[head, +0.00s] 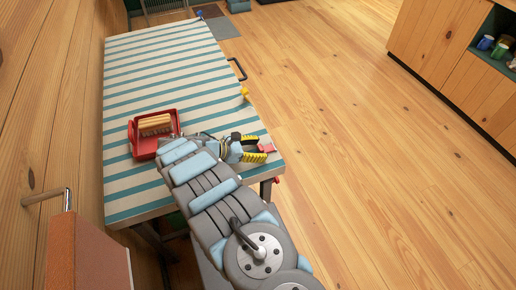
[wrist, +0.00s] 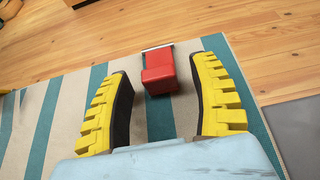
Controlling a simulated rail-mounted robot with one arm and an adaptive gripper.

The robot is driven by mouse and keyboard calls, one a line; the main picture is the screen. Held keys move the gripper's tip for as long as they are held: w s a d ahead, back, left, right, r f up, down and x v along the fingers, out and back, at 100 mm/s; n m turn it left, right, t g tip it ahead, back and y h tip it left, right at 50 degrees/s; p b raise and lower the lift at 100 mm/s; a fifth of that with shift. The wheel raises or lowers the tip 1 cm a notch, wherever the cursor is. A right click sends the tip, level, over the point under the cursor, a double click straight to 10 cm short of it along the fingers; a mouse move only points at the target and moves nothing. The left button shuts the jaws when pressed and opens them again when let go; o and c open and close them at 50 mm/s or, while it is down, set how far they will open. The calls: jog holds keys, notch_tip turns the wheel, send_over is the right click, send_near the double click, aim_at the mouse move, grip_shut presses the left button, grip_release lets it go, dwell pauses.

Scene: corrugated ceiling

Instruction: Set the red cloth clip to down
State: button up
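The red cloth clip (head: 269,148) sits at the right edge of the striped table, just beyond my gripper's fingertips. In the wrist view the red clip (wrist: 159,72) lies ahead, roughly centred between the two fingers, with a pale metallic bar at its far end by the table edge. My gripper (head: 261,147) has yellow ridged fingers with dark inner pads, and they are spread wide with nothing between the pads. It also shows open in the wrist view (wrist: 165,68). I see no contact between the fingers and the clip.
The striped table (head: 160,62) carries a red tray (head: 144,145) holding a wooden-looking brush or block. A yellow clip (head: 245,92) and a dark handle (head: 238,69) are on its right edge. Another small red piece (head: 276,180) is at the near right corner. Open wooden floor lies right.

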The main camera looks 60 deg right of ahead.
jog(key=shift+w+a, duration=0.1)
jog(key=v, duration=1.2)
dwell(0.4)
